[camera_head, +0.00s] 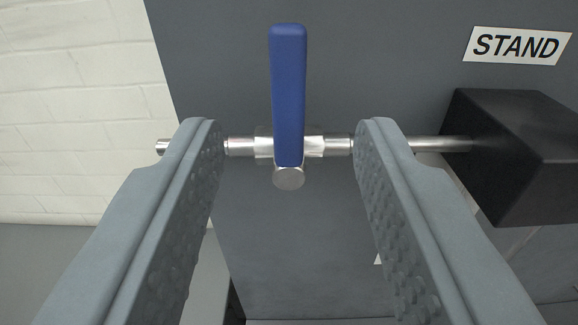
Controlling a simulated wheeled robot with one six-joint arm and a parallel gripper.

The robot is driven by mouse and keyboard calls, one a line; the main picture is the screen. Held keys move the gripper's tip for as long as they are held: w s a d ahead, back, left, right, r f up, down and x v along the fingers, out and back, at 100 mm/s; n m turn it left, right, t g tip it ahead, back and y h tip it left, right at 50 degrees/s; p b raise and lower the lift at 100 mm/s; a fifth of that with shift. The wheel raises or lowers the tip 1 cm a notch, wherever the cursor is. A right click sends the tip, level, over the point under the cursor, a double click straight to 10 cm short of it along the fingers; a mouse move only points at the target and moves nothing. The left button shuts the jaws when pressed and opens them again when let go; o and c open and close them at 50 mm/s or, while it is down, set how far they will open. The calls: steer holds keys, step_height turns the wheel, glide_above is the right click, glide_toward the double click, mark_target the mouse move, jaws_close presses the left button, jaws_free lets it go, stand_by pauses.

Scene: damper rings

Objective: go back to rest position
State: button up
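My gripper (288,150) is open, with one finger at the left and one at the right of the view. Between the fingertips, a blue lever handle (288,90) stands upright on a metal valve body (265,147). The valve sits on a thin horizontal metal pipe (433,144). The fingertips overlap the pipe in the picture on both sides of the valve. I see a gap between each finger and the handle. I cannot tell whether the fingertips touch the pipe.
A black box (520,155) holds the pipe's right end. A grey panel (390,60) with a white "STAND" label (517,45) is behind. A white block wall (75,80) is at the left. The pipe's left end is free.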

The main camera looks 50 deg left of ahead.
steer(key=shift+f, duration=0.1)
stand_by(0.3)
steer(key=s+d+f+m+t+h, duration=0.1)
steer(key=s+d+f+m+h, duration=0.2)
steer(key=s+f, duration=0.6)
steer(key=s+d+f+m+t+h, duration=0.2)
steer(key=s+d+f+h, duration=0.3)
steer(key=s+f, duration=0.4)
steer(key=s+d+f+m+t+h, duration=0.1)
steer(key=s+d+f+m+h, duration=0.2)
steer(key=s+f, duration=0.6)
steer(key=s+d+h, duration=0.1)
steer(key=s+d, duration=0.1)
steer(key=s, duration=0.2)
steer(key=shift+s+d+m+t+h, duration=0.25)
steer(key=shift+m+t+h, duration=0.05)
steer(key=shift+m+h, duration=0.1)
